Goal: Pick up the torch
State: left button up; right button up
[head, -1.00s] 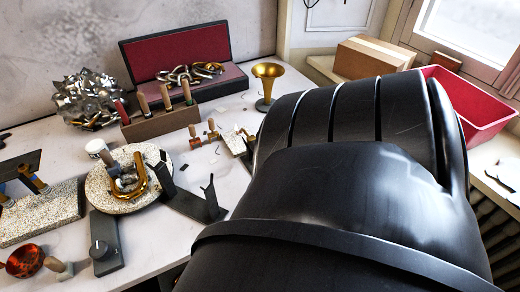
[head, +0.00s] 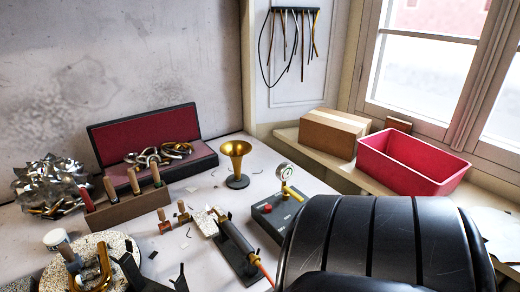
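The torch (head: 235,238) appears to be the dark, slim cylinder lying tilted on a black stand (head: 251,268) at the front middle of the bench. An orange-red hose (head: 265,273) runs from its lower end toward the front. A large black link of my arm fills the lower right, to the right of the torch, with a gap between them in the picture.
A grey box with a gauge (head: 284,172) and red knob stands right of the torch. A wooden tool block (head: 127,209), open red-lined case (head: 110,145), cardboard box (head: 333,133) and red bin (head: 412,163) surround the area.

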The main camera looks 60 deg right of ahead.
aim_at(245, 248)
jog(key=i+l+z, duration=0.1)
jog(key=z, duration=1.6)
jog(key=i+z, duration=0.25)
jog(key=k+l+u, duration=0.1)
jog(key=u, duration=1.4)
jog(key=l+z, duration=0.15)
jog(key=z, duration=0.2)
jog(key=l+z, duration=0.2)
jog(key=z, duration=0.15)
jog(key=l+z, duration=0.15)
jog(key=z, duration=0.15)
